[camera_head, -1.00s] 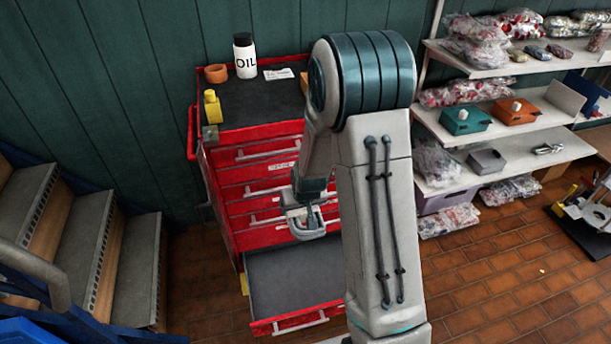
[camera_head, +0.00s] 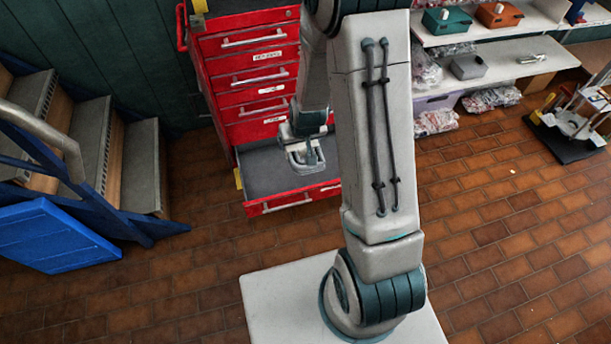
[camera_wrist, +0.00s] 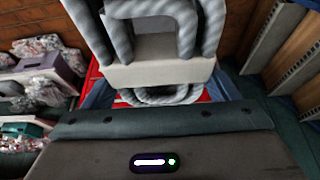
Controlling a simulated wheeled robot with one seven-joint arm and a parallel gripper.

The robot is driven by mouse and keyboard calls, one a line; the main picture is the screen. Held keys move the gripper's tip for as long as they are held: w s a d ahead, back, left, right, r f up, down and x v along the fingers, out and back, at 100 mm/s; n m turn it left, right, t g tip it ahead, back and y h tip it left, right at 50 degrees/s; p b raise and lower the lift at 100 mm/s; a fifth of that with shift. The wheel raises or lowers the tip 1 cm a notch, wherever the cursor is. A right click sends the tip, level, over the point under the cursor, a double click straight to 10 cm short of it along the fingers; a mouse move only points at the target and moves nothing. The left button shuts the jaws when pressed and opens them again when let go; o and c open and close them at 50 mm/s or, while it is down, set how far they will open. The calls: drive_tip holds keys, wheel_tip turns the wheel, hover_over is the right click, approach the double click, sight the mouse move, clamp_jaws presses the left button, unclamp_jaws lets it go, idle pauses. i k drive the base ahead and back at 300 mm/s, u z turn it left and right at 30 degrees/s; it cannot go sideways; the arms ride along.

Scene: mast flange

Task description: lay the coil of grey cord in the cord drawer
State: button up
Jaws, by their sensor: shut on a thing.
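The coil of grey cord (camera_wrist: 187,30) shows in the wrist view as thick twisted grey loops around the pale gripper end. Part of the coil is hidden behind that end. My gripper (camera_head: 305,158) is shut on the coil, over the open bottom drawer in the head view. The open drawer (camera_head: 258,178) is red with a dark grey floor, in the lower part of the red cabinet. Its visible floor is bare. I cannot tell whether the coil touches the floor. My arm hides the drawer's right end.
The cabinet's upper drawers (camera_head: 250,65) are shut, some with white labels. Blue-railed stairs (camera_head: 100,150) stand at left. Shelves (camera_head: 490,65) with boxes and bagged goods stand at right. The brick floor (camera_head: 190,270) before the drawer is clear.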

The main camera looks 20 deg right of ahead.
sight(300, 178)
drive_tip(key=z, duration=0.65)
drive_tip(key=i, duration=1.05)
drive_tip(key=u, duration=0.15)
